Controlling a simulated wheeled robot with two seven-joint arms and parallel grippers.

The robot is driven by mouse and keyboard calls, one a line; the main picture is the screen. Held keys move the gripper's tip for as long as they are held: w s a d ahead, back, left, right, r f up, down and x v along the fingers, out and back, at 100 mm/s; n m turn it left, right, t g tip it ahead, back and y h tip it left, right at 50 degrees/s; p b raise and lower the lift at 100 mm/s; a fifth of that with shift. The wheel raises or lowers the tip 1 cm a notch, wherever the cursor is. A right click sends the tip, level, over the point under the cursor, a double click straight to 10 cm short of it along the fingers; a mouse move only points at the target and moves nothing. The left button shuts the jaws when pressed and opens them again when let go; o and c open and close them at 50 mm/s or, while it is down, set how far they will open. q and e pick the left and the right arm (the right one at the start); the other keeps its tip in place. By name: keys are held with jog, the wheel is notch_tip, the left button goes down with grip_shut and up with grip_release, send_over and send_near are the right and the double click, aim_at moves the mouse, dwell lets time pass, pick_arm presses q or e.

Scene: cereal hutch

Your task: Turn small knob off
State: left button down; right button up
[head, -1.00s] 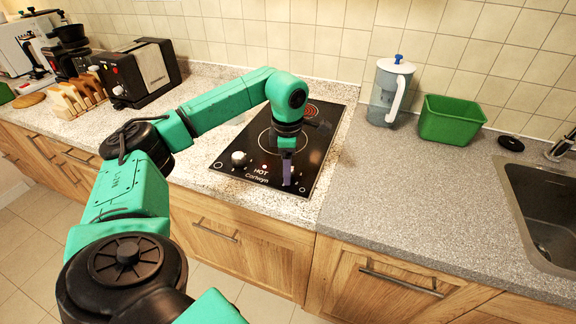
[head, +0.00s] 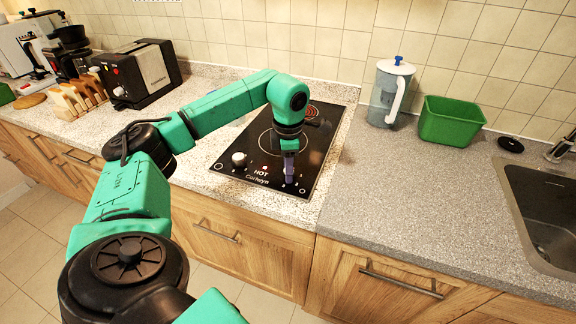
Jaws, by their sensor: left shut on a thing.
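A black cooktop (head: 232,142) is set in the counter, with two ring-marked burners and the word HOT printed near its front. My left gripper (head: 289,180) points down over the front right of the cooktop. Its purple fingers are shut at the spot where the other knob would sit; that knob is hidden by the fingers. A red light shows near the HOT lettering. My right gripper is not in view.
A water pitcher (head: 390,92) and a green bin (head: 450,121) stand right of the cooktop, with a sink (head: 548,205) at the far right. A toaster (head: 140,74) and a toast rack (head: 77,99) stand left. The counter right of the cooktop's front is clear.

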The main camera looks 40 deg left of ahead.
pick_arm(q)
jog(key=n+p, duration=0.1)
jog(key=n, duration=0.4)
jog(key=shift+r, duration=0.1)
jog(key=n+p, duration=0.1)
jog(key=n, duration=0.4)
jog(key=shift+w, duration=0.1)
dwell(0.5)
jog(key=c, duration=0.5)
grip_release()
notch_tip(320, 180, up, 14)
jog(key=p, duration=0.2)
jog(key=shift+d+r, duration=0.25)
jog(key=shift+d, duration=0.1)
